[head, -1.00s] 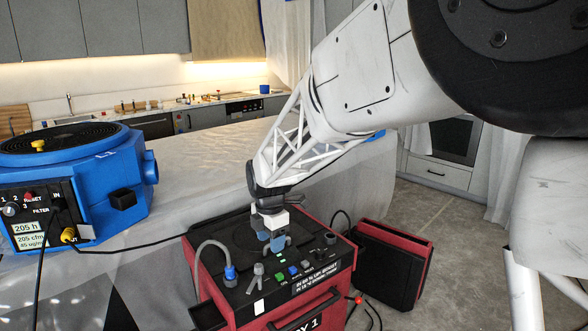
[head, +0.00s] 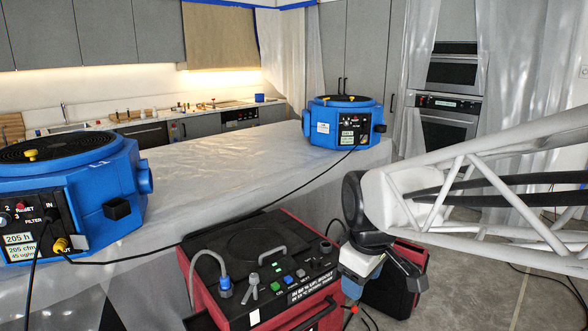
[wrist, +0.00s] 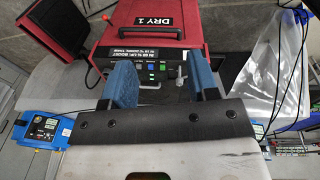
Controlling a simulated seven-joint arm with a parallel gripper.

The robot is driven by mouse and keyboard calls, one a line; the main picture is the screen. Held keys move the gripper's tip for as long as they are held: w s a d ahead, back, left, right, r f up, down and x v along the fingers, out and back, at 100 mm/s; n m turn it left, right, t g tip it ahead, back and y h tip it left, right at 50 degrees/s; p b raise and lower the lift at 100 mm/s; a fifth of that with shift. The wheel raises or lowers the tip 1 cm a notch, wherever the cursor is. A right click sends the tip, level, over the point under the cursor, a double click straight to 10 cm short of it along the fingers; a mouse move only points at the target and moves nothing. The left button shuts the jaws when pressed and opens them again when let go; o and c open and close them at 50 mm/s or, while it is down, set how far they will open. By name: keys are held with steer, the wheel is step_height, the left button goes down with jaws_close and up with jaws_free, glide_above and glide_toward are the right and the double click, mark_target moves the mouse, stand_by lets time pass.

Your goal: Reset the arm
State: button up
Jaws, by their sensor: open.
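My gripper (wrist: 163,78) is open and empty, with its two blue fingers apart in the wrist view. In the head view my gripper (head: 352,285) hangs at the right front edge of the red and black dryer machine (head: 262,262). The dryer has a grey hose, coloured buttons and a handle on top. In the wrist view the dryer (wrist: 150,38), marked "DRY 1", lies beyond the fingers. The left finger hides part of its front panel. I cannot tell whether the fingers touch anything.
A large blue air machine (head: 75,190) stands at the left, and a smaller blue one (head: 342,128) stands on the plastic-covered counter (head: 230,165). Black cables cross the counter and floor. A second red and black case (head: 400,290) stands behind my gripper. Grey floor shows at right.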

steer(key=s+d+f+m, duration=0.1)
steer(key=s+d+m, duration=0.2)
steer(key=s, duration=0.4)
steer(key=s+d+m, duration=0.3)
steer(key=s+m, duration=0.3)
steer(key=shift+s+f+t, duration=0.35)
steer(key=shift+f+t, duration=0.05)
